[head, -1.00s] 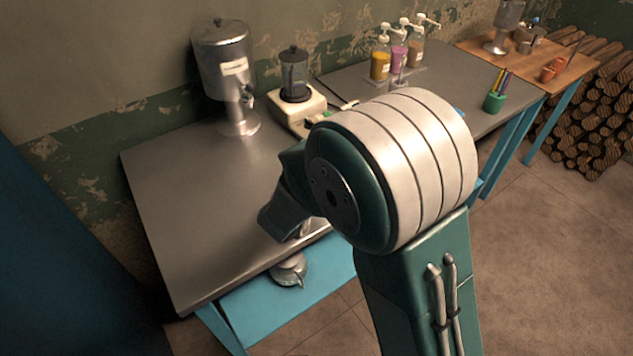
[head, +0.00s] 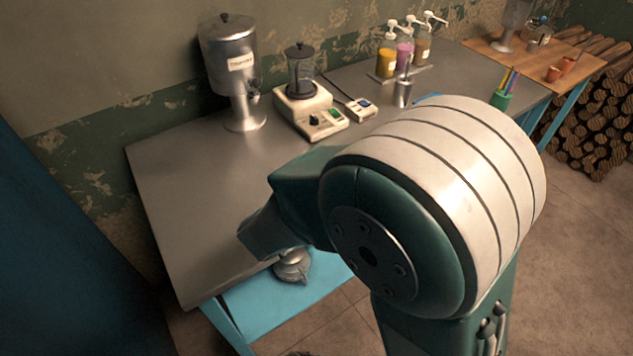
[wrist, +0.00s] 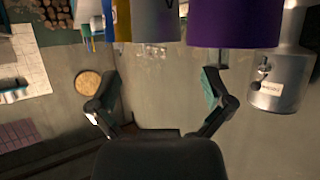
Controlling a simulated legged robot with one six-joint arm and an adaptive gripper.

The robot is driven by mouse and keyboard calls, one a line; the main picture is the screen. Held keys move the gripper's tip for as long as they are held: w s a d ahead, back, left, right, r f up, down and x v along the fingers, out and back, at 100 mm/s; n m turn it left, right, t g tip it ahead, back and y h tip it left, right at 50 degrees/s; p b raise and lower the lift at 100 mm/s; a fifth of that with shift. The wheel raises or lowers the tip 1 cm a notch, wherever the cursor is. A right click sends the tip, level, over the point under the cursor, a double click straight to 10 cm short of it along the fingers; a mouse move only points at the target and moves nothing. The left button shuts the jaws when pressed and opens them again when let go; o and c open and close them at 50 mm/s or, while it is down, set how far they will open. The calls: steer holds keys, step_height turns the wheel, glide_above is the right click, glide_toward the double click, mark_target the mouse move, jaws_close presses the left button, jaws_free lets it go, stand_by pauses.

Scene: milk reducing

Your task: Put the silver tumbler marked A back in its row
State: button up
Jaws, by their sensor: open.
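In the wrist view, which looks upside down, a silver cylinder (wrist: 155,25) sits at the top edge, partly cut off. A dark mark on it looks like part of an inverted letter, perhaps A. A purple cylinder (wrist: 234,24) is to its right, and a narrow yellow one (wrist: 122,22) to its left. My gripper (wrist: 158,100) is open, its two fingers wide apart with nothing held between them. The silver cylinder is beyond the fingertips, apart from them. In the head view my arm hides the gripper and these cylinders.
A metal dispenser (head: 230,65) and a blender (head: 302,85) stand at the back of the metal table (head: 180,190). Pump bottles (head: 404,52), a metal cup (head: 403,93) and a green pen holder (head: 501,98) are farther right. The table's left part is clear.

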step_height(320, 180, up, 13)
steer(key=s+n+y, duration=0.3)
steer(key=y, duration=0.6)
steer(key=s+d+n+g+h, duration=0.1)
steer(key=s+d+g+h, duration=0.3)
steer(key=s+d, duration=1.2)
steer(key=shift+s+d+n+g, duration=0.3)
steer(key=shift+d+g, duration=0.3)
steer(key=shift+g, duration=0.5)
steer(key=shift+w+r, duration=0.1)
